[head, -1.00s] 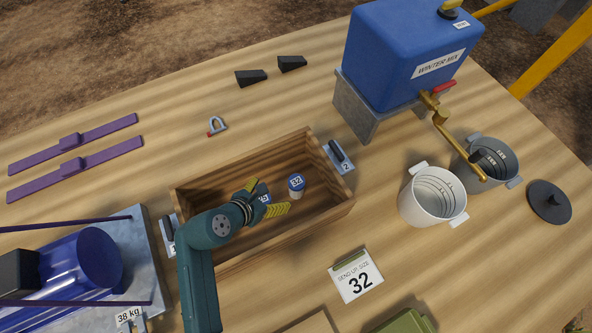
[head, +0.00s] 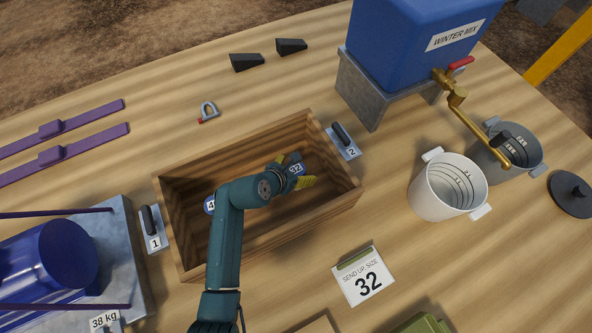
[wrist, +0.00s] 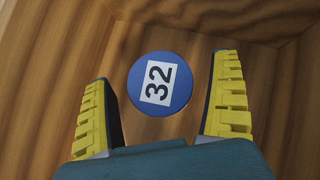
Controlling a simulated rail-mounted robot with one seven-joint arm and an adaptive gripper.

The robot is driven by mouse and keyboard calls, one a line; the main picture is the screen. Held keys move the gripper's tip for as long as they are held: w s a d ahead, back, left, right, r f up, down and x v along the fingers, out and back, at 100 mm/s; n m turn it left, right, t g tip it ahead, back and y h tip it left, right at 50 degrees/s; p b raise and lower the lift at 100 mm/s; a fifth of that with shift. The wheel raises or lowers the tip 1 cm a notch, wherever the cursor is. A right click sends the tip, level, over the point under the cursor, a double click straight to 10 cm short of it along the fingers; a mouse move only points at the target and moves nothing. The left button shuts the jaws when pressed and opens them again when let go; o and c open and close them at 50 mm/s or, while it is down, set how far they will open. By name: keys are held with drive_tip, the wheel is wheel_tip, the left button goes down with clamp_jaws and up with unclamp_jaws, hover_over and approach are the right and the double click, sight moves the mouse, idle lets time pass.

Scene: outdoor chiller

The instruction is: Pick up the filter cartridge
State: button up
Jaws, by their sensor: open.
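The filter cartridge marked 32 (head: 296,169) has a round blue top with a white label and stands in the wooden box (head: 335,207). In the wrist view the blue top (wrist: 160,83) lies between and slightly beyond the tips of my gripper (wrist: 162,75). My gripper (head: 298,171) is open, its yellow-padded fingers on either side of the cartridge in the head view, with space showing on both sides. Another blue-topped cartridge (head: 209,204), its number partly hidden by my arm, is farther left in the box.
The box walls surround the gripper. A card (head: 363,276) reads "SEND UP, SIZE 32". A white bucket (head: 446,190), grey bucket (head: 505,150) and blue tank (head: 405,45) stand to the right. Handled plates marked 1 (head: 153,232) and 2 (head: 343,142) flank the box.

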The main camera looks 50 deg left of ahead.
drive_tip(key=shift+c, duration=1.1)
drive_tip(key=c, duration=1.1)
wheel_tip(320, 180, up, 10)
drive_tip(key=p, duration=0.6)
drive_tip(key=shift+c, duration=0.3)
